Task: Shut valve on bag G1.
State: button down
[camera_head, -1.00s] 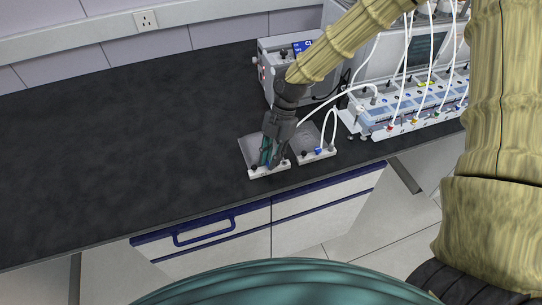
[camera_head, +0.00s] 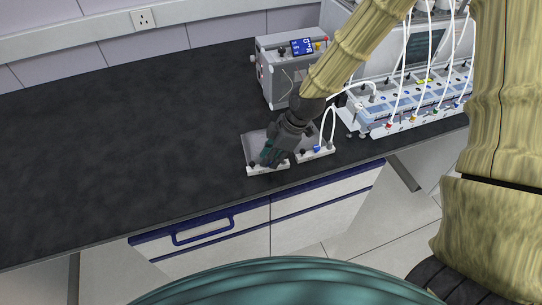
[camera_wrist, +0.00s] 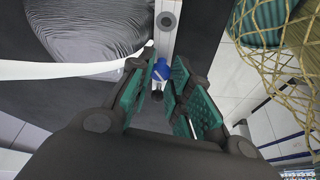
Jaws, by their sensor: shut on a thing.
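My gripper (camera_head: 271,158) is at the front bar of the left of two flat grey bags on the bench. In the wrist view, the teal-padded fingers of my gripper (camera_wrist: 164,80) are closed around a small blue valve (camera_wrist: 162,70) on the white bar (camera_wrist: 166,40). The left bag (camera_head: 254,145) lies flat behind its white bar; it also shows as a silvery film in the wrist view (camera_wrist: 95,30). My fingers hide the valve in the head view. No bag label is readable.
The right bag (camera_head: 325,133) has its own blue valve (camera_head: 317,149) and a white tube, close beside my gripper. A grey box with a blue display (camera_head: 302,47) stands behind. A tubed instrument rack (camera_head: 408,108) is at right. The bench's left is clear.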

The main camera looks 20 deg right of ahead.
jog(key=shift+m+t, duration=0.4)
jog(key=shift+m, duration=0.7)
dwell(0.4)
jog(key=c, duration=1.6)
grip_release()
jog(key=shift+o, duration=0.2)
jog(key=shift+r, duration=0.1)
jog(key=v, duration=1.1)
jog(key=shift+s+r, duration=0.15)
jog(key=shift+r, duration=0.3)
jog(key=shift+o, duration=0.3)
